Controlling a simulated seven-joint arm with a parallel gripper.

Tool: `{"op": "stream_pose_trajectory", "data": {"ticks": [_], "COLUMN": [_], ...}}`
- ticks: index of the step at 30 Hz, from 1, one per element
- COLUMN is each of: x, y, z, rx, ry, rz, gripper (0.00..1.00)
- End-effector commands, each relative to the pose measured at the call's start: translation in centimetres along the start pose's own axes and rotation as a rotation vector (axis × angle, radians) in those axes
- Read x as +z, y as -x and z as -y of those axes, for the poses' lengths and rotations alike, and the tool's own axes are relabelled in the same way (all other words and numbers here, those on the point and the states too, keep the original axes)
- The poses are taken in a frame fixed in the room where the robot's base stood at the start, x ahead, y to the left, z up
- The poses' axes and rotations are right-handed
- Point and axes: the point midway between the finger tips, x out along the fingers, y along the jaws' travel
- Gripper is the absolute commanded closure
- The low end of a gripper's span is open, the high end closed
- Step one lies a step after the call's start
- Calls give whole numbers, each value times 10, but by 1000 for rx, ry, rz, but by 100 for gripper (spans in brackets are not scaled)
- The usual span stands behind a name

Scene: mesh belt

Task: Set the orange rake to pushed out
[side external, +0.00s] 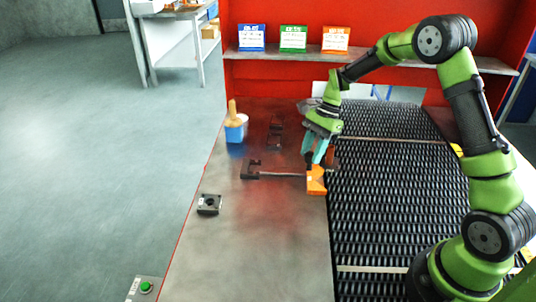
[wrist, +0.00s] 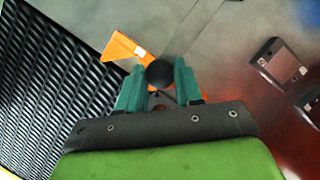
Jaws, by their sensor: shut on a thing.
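The orange rake's head (side external: 316,181) lies at the right edge of the metal table, beside the belt. Its thin rod (side external: 280,174) runs left to a dark bracket (side external: 250,170). In the wrist view the orange head (wrist: 122,47) shows just beyond my fingers, left of a round black knob (wrist: 160,74). My gripper (side external: 313,160) is lowered over the head from above. In the wrist view my gripper (wrist: 157,82) has its teal fingers closed on either side of the knob, which appears to belong to the rake. The fingers partly hide the knob's base.
The black mesh belt (side external: 385,200) fills the right side. A blue box (side external: 236,130) with a yellow handle stands at the table's back left. A dark block (side external: 209,204) sits at the left edge. Dark fittings (side external: 275,130) lie behind the rod. The front of the table is clear.

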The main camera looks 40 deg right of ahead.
Motion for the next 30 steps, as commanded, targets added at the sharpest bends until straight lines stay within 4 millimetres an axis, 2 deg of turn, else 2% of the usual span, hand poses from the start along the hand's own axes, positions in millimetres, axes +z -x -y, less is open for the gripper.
{"op": "stream_pose_trajectory", "data": {"ticks": [1,3,9,24,25,29,30], "x": [-11,-21,-40,-48,-48,-47,-46], "y": [6,10,17,20,20,20,19], "z": [-9,-20,-40,-49,-50,-49,-49], "rx": [-5,-5,-6,-2,-1,-1,-1], "ry": [-7,-7,-5,-7,-8,-6,-5], "rz": [-5,-6,-6,-7,-7,-5,-5], "gripper": [100,100,100,100,62,42,41]}}
